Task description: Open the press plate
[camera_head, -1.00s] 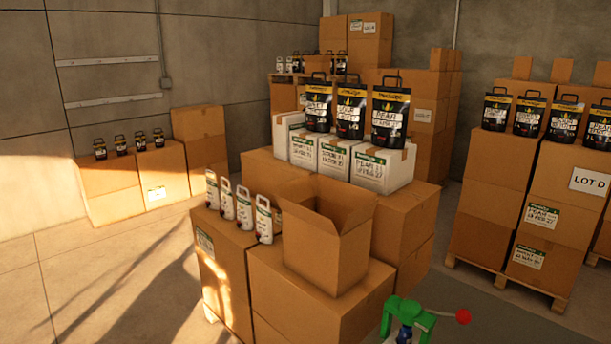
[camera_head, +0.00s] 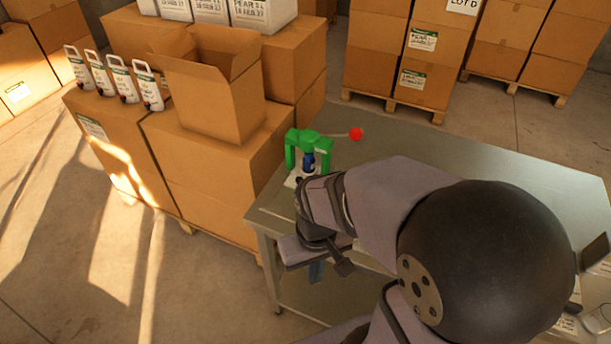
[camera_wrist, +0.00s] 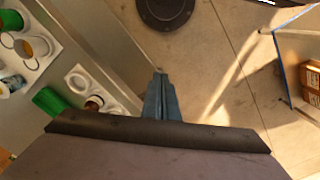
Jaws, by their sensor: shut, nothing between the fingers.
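The press stands on the grey metal table (camera_head: 420,150) near its left end in the head view. It has a green frame (camera_head: 309,141), a blue part (camera_head: 309,160) under the frame, and a lever ending in a red ball (camera_head: 356,134) to the right. My arm hides its lower front, and the press plate is hard to make out. My gripper (camera_head: 316,271) hangs at the table's near-left edge, apart from the press. In the wrist view my gripper (camera_wrist: 161,92) shows two blue-grey fingers shut together and empty, over the floor. Green parts (camera_wrist: 48,100) and white pieces lie to the left.
An open cardboard box (camera_head: 210,95) sits on stacked boxes left of the table. White pouches (camera_head: 118,75) stand beside it. Boxes on pallets (camera_head: 430,50) stand behind. Dark and white items (camera_head: 595,265) lie at the table's right. The table's middle is largely clear.

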